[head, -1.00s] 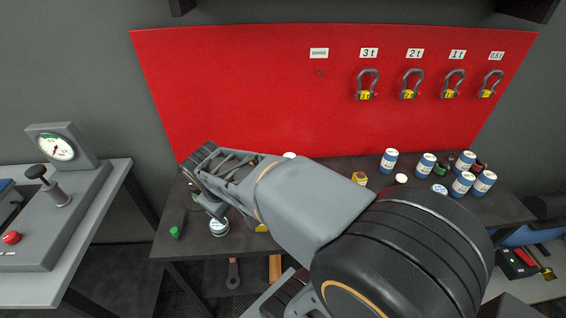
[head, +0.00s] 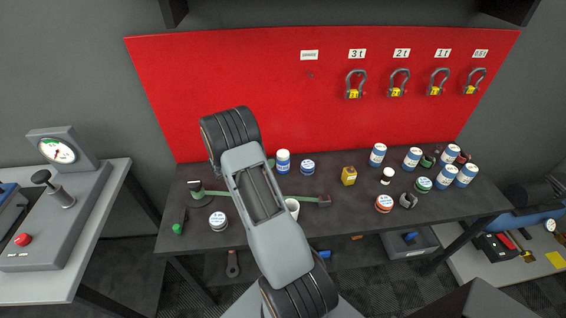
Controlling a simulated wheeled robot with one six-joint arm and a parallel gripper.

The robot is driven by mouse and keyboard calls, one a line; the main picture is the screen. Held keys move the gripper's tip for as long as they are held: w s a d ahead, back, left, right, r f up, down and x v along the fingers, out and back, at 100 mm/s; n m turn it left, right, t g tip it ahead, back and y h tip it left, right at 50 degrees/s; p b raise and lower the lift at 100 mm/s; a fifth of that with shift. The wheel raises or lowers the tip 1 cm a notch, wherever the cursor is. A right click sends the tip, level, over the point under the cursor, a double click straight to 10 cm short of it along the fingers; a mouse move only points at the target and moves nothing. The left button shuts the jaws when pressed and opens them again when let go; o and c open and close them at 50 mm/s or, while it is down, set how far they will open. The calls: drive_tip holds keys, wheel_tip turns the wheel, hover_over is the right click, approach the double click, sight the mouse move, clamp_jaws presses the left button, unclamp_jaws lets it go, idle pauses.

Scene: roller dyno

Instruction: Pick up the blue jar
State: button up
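The blue jar (head: 307,167) is a low round jar with a white-topped lid and a blue side. It stands upright at the back of the dark bench, just right of a blue-and-white bottle (head: 283,161). My arm rises from the bottom of the view and crosses the bench to the left of the jar, leaving the jar uncovered. My gripper does not show, so its opening and any contact are hidden.
The dark bench (head: 345,222) also holds a grey jar (head: 218,222), a red jar (head: 384,203), a green jar (head: 422,185), a yellow container (head: 349,176), and several bottles at right. A long green-and-dark tool (head: 310,199) lies in front of the blue jar.

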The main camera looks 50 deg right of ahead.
sight(282, 154)
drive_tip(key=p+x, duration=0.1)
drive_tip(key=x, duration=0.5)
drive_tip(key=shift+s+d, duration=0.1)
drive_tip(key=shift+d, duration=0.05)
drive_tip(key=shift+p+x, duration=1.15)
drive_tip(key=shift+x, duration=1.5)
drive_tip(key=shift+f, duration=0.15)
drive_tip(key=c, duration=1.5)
